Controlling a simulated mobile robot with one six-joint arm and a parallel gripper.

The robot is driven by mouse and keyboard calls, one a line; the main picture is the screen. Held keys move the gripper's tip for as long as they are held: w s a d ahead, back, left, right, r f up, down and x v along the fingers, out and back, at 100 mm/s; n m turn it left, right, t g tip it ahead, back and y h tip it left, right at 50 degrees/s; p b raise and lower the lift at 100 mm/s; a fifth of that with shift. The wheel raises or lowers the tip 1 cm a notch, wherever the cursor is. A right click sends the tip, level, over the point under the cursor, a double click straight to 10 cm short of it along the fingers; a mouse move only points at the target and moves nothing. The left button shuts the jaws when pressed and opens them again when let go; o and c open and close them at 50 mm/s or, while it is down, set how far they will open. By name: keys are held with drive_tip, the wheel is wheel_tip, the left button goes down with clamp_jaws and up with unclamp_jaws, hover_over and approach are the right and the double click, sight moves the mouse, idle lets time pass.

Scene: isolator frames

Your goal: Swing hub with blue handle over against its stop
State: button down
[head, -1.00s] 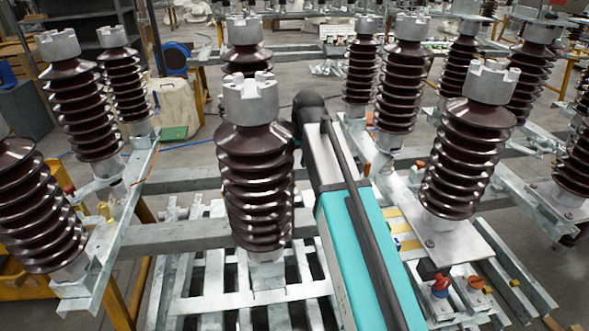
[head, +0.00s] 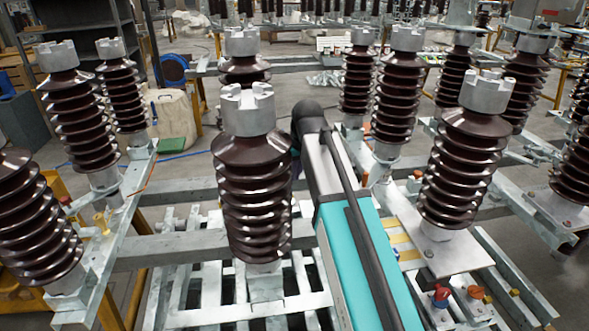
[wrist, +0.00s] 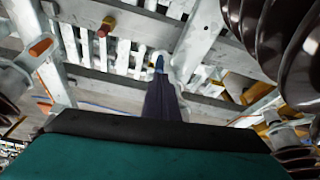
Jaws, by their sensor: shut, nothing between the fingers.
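In the wrist view, my gripper (wrist: 162,84) shows as a dark, narrow shape reaching forward from the teal arm housing, and its fingers are shut and empty. A small blue part, seemingly the blue handle (wrist: 159,63), shows just beyond the fingertips. A pale, rounded metal piece around it may be the hub (wrist: 175,60). I cannot tell whether the fingers touch the handle. In the head view, my teal arm reaches forward between the brown insulators and the gripper is hidden. The hub's stop cannot be made out.
A ribbed brown insulator (head: 252,190) stands just left of my arm, another (head: 462,165) to the right. Galvanised slats (head: 225,290) lie below. A red knob (head: 441,294) and an orange knob (head: 475,292) sit at lower right. The wrist view shows a red-and-yellow knob (wrist: 105,26).

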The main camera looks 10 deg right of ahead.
drive_tip(key=s+d+f+g, duration=0.2)
drive_tip(key=s+f, duration=0.3)
drive_tip(key=f, duration=0.7)
drive_tip(key=s+d+f+m+g, duration=0.1)
drive_tip(key=s+f, duration=0.4)
drive_tip(key=f, duration=0.7)
drive_tip(key=s+d+f+g, duration=0.2)
drive_tip(key=s+f, duration=0.3)
drive_tip(key=f, duration=0.6)
drive_tip(key=s+d+f+g, duration=0.1)
drive_tip(key=s+f, duration=0.6)
drive_tip(key=s, duration=0.3)
drive_tip(key=s+d+f+g, duration=0.1)
drive_tip(key=s+f+g, duration=0.1)
drive_tip(key=s+f, duration=0.4)
drive_tip(key=s+d+f+m+g+h, duration=0.1)
drive_tip(key=s+f, duration=0.6)
drive_tip(key=s, duration=0.8)
drive_tip(key=shift+s+f+g, duration=0.15)
drive_tip(key=shift+f+g, duration=0.2)
drive_tip(key=shift+g, duration=0.05)
drive_tip(key=shift+a, duration=0.1)
